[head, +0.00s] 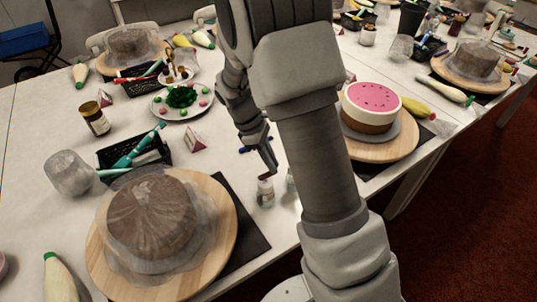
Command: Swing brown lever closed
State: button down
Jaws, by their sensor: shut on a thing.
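I cannot make out a brown lever in the head view. My gripper (262,158) hangs low over the white table, in the middle of the picture, with its dark fingers partly hidden by my arm. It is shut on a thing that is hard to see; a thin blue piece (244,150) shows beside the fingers. I cannot tell its full shape. A small clear bottle (265,193) stands just below the fingertips in the picture. Whether they touch is unclear.
A brown cake (151,215) under wrap sits on a round wooden turntable (222,232) at the front left. A pink-topped cake (373,97) is on a turntable at right. A black basket (152,158), a jar (94,118) and a plate of sweets (162,111) stand left.

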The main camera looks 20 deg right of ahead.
jog(key=m, duration=0.2)
jog(key=s+m+g+p, duration=0.1)
jog(key=shift+s+d+r+m+y+p, duration=0.1)
jog(key=shift+d+m+y+p, duration=0.1)
jog(key=shift+m+y+p, duration=0.15)
jog(key=m, duration=0.2)
jog(key=s+m+g+y+p, duration=0.1)
jog(key=m, duration=0.1)
jog(key=s+m+y, duration=0.1)
jog(key=m, duration=0.1)
jog(key=shift+a+p, duration=0.15)
jog(key=shift+p, duration=0.15)
jog(key=shift+s+a+m+y, duration=0.15)
jog(key=shift+s+m+y, duration=0.2)
jog(key=shift+m, duration=0.5)
jog(key=shift+s+a+m+y, duration=0.15)
jog(key=shift+m+y, duration=0.25)
jog(key=shift+m, duration=0.4)
jog(key=c, duration=0.9)
grip_release()
jog(key=shift+p, duration=0.3)
